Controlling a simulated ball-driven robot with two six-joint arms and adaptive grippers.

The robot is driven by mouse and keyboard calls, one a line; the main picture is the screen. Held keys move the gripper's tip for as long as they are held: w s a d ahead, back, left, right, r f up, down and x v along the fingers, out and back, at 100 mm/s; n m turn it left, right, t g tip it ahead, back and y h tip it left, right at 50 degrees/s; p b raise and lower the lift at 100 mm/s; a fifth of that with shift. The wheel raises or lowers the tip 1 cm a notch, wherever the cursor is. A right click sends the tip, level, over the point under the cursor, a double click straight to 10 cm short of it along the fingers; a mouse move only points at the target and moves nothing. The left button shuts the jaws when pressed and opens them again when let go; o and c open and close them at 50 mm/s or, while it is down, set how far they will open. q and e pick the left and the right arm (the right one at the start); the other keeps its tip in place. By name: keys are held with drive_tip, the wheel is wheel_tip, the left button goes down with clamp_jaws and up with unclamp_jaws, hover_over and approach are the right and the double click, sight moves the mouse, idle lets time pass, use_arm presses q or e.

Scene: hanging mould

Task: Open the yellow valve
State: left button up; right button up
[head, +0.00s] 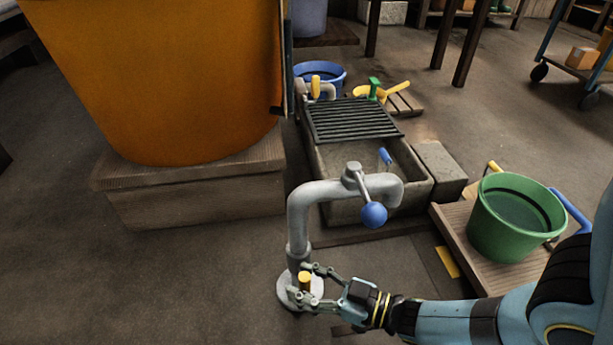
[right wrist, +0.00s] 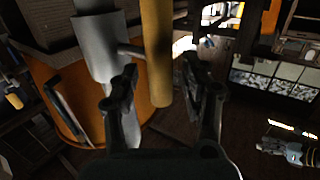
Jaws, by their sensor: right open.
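A grey standpipe (head: 298,215) rises from a round floor flange and bends over to the right. A short yellow valve handle (head: 305,280) sits low on it. My right gripper (head: 302,282) is open, with one finger on either side of this handle.
A stone trough (head: 410,195) with a black grate (head: 353,119) stands behind the pipe. A green bucket (head: 512,222) is on boards at right. A large orange tank (head: 165,80) on a plinth is at left. Another yellow handle (head: 316,83) shows by a blue tub (head: 330,72).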

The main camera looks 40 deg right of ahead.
drive_tip(key=v, duration=1.2)
idle(0.3)
